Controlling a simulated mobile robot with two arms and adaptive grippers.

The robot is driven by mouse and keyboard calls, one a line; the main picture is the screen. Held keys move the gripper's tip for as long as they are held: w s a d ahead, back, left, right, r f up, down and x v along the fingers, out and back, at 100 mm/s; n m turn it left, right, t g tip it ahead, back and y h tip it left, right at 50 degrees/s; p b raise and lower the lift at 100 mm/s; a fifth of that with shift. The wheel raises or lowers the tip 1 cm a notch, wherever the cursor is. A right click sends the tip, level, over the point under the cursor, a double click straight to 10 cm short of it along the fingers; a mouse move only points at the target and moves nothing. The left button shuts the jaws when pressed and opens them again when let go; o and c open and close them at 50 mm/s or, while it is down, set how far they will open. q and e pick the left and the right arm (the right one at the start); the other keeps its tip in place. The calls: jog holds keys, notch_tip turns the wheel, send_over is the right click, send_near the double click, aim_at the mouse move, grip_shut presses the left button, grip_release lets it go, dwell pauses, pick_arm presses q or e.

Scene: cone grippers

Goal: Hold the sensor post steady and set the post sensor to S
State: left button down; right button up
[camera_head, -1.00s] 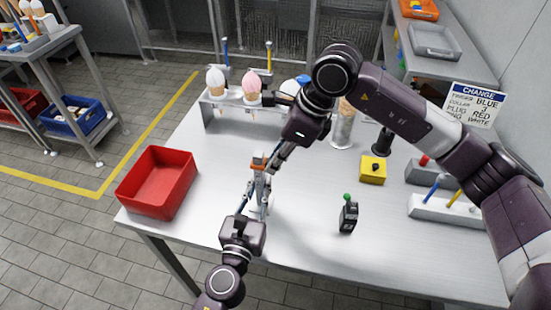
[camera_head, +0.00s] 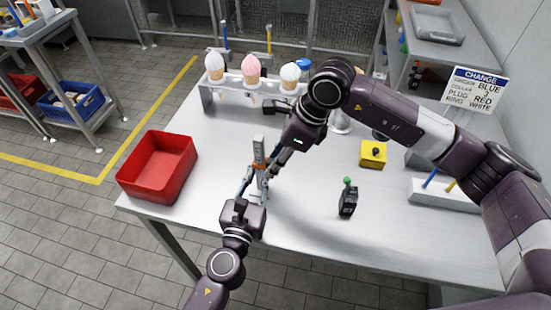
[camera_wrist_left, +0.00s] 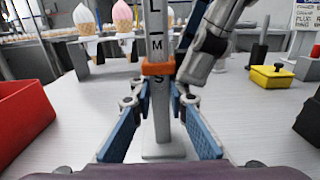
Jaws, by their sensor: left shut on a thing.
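The sensor post (camera_wrist_left: 163,110) stands upright on the table, with L, M and S marked down its face. Its orange slider (camera_wrist_left: 158,67) sits between the M and the S in the left wrist view, and shows below the post's top in the head view (camera_head: 259,167). My left gripper (camera_wrist_left: 160,103) is shut on the post below the slider, one blue-padded finger on each side. My right gripper (camera_head: 275,160) comes in from the upper right and reaches the slider. Its fingers are partly hidden, so their opening is unclear.
A red bin (camera_head: 157,167) stands at the left edge. A rack with cones (camera_head: 252,85) is behind. A yellow box (camera_head: 373,154), a dark device with a green knob (camera_head: 348,198) and a grey block with pegs (camera_head: 445,196) stand to the right. The front table is clear.

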jog(key=shift+r, duration=0.15)
jog(key=v, duration=1.1)
jog(key=shift+d+r, duration=0.25)
jog(key=shift+r, duration=0.05)
pick_arm(q)
jog(key=c, duration=1.8)
grip_release()
